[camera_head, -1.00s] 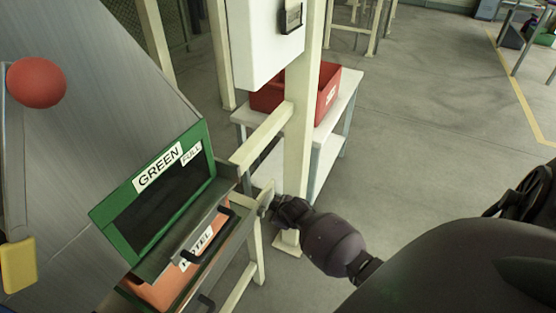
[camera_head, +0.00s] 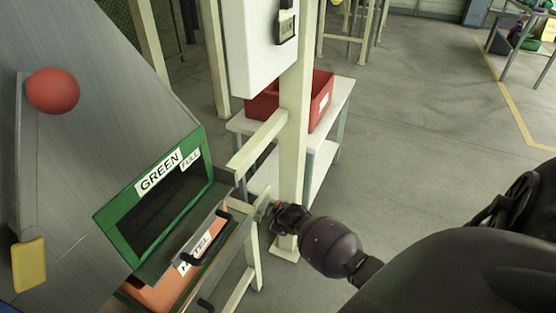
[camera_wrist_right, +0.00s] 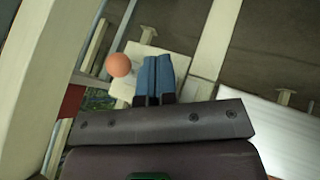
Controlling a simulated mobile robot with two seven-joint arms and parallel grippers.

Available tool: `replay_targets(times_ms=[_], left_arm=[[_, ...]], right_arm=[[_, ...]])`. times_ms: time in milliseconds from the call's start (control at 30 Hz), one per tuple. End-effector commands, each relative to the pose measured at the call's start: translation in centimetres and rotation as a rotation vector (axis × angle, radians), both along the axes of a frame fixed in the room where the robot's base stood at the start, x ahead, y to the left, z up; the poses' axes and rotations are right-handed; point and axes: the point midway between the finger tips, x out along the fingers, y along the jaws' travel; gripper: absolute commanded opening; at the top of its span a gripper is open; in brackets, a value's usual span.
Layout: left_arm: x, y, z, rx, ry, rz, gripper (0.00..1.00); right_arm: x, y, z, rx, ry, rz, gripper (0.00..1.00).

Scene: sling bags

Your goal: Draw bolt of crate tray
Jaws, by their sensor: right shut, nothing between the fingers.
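The crate tray (camera_head: 222,250) juts out below the green-framed chute opening, with an orange crate (camera_head: 160,292) in it. The crate's label is partly hidden by a black handle. My right gripper (camera_head: 266,211) is at the tray's right end, next to the pale post. In the right wrist view its blue fingers (camera_wrist_right: 154,75) are shut with nothing between them. An orange ball knob (camera_wrist_right: 118,65), seemingly the bolt's, is just left of the fingertips, in front of a pale plate (camera_wrist_right: 128,84). I cannot tell whether the fingers touch it. My left gripper is out of view.
The chute frame (camera_head: 113,222) reads GREEN and FULL. A red ball (camera_head: 53,91) on a lever and a yellow block (camera_head: 29,265) are at left. A red bin (camera_head: 321,101) stands on a white table (camera_head: 345,90) behind the post. Open floor lies right.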

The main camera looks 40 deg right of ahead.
Motion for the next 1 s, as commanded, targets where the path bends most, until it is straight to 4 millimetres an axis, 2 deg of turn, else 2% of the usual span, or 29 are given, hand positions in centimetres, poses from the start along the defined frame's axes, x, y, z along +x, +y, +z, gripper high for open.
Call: replay_targets(times_ms=[67, 200, 400, 500, 700, 1000], left_arm=[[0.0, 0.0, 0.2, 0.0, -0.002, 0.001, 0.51], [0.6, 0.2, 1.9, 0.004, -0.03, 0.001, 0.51], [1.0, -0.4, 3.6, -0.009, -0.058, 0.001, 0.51], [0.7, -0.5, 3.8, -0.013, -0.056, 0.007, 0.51], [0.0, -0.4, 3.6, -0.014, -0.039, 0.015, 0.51], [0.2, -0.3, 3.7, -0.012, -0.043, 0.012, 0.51]], right_arm=[[-0.2, 0.3, -0.1, 0.002, -0.001, 0.0, 0.0], [-1.6, 0.8, 2.8, 0.003, -0.012, 0.0, 0.0], [-4.0, 1.5, 5.6, 0.002, -0.01, 0.001, 0.0], [-5.0, 1.8, 6.5, 0.001, -0.007, 0.001, 0.0], [-6.2, 2.2, 7.4, 0.002, -0.001, 0.001, 0.0], [-6.4, 2.2, 7.4, 0.003, 0.002, 0.0, 0.0]])
